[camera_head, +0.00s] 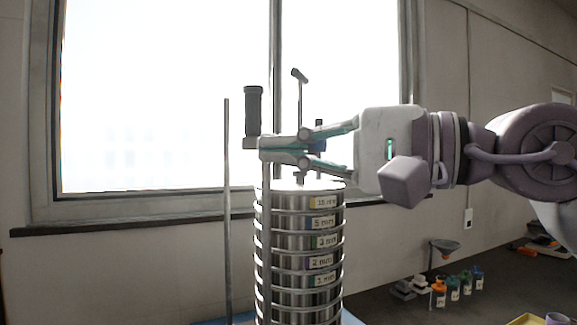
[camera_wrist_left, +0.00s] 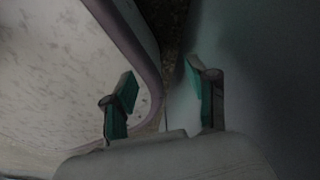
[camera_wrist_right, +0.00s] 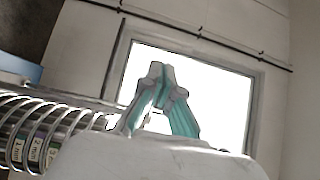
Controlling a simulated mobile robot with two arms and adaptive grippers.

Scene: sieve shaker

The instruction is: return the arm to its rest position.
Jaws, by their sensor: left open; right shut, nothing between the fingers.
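My right gripper (camera_head: 268,150) reaches in from the right in the head view, level, just above the top of the sieve stack (camera_head: 283,247). Its fingers are shut with nothing between them; the closed tips also show in the right wrist view (camera_wrist_right: 160,75). A black upright handle (camera_head: 253,110) shows just above the fingertips; I cannot tell whether they touch. My left gripper (camera_wrist_left: 160,78) shows only in its own wrist view, open and empty, beside a pale panel with a rounded edge. The sieves carry labels with mm sizes, and the stack also appears in the right wrist view (camera_wrist_right: 50,118).
A T-topped rod (camera_head: 299,95) rises behind the right fingers, and a bare metal rod (camera_head: 227,200) stands left of the stack.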

